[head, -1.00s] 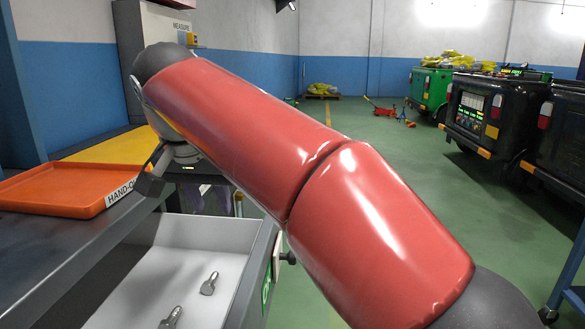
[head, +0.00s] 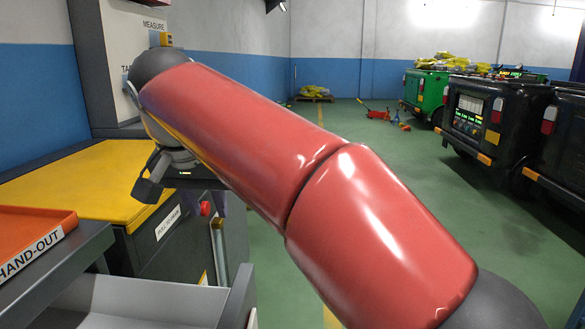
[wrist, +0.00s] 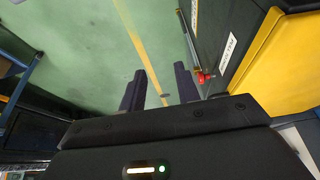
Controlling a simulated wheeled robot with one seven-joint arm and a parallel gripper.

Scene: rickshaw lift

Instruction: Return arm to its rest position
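My red arm (head: 240,140) stretches across the head view from the lower right to the upper left, bent at its far joint. My gripper (wrist: 159,78) shows in the wrist view with its two dark fingers apart and nothing between them. Below the fingers in that view is green floor with a yellow line. In the head view the gripper hangs below the far joint, mostly hidden behind the arm.
An orange hand-out tray (head: 32,236) lies on a grey bench at left. An open drawer (head: 150,300) is below. A yellow-topped cabinet (head: 70,180) stands close to my wrist. Black rickshaws (head: 490,125) and a green one (head: 425,92) stand at right. The middle floor is clear.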

